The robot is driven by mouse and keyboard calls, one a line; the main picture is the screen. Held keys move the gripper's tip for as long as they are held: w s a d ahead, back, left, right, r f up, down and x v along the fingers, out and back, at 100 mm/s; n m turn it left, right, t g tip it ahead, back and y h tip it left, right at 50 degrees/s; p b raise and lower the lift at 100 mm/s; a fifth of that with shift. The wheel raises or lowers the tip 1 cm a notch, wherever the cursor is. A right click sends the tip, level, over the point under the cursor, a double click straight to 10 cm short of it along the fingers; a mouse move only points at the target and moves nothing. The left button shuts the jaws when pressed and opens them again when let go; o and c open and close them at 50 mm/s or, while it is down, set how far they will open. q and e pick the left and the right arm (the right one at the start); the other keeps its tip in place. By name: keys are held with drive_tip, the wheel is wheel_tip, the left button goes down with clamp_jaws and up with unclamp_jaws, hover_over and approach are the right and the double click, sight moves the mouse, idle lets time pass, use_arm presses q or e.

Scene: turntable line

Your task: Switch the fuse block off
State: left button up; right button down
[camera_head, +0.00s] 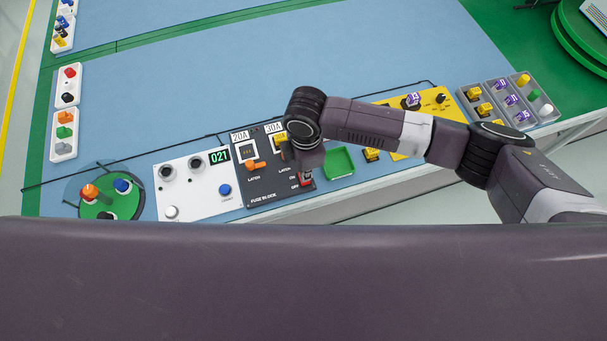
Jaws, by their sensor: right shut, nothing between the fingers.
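The fuse block (262,191) is a dark panel on the blue table, left of the picture's middle. It has 20A and 30A labels, a latch mark under each, and an orange lever (256,166) at its left slot. A red switch (306,182) with ON and OFF marks sits at its lower right corner. My right gripper (303,173) points down right over this switch. It is shut with nothing in it and partly hides the switch and the 30A side. I cannot tell whether it touches the switch, or the switch's position. My left gripper is out of view.
A white panel (188,207) with knobs and a 021 display stands left of the fuse block. A green tray (339,163) and a yellow panel (437,104) lie to the right. A round green turntable (98,209) is at lower left.

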drive_tip(key=shift+f+b, duration=0.6)
drive_tip(key=shift+f, duration=0.55)
idle(0.4)
drive_tip(key=shift+r, duration=0.15)
wheel_tip(320, 180, up, 7)
drive_tip(key=p, duration=0.7)
drive_tip(key=shift+p, duration=0.35)
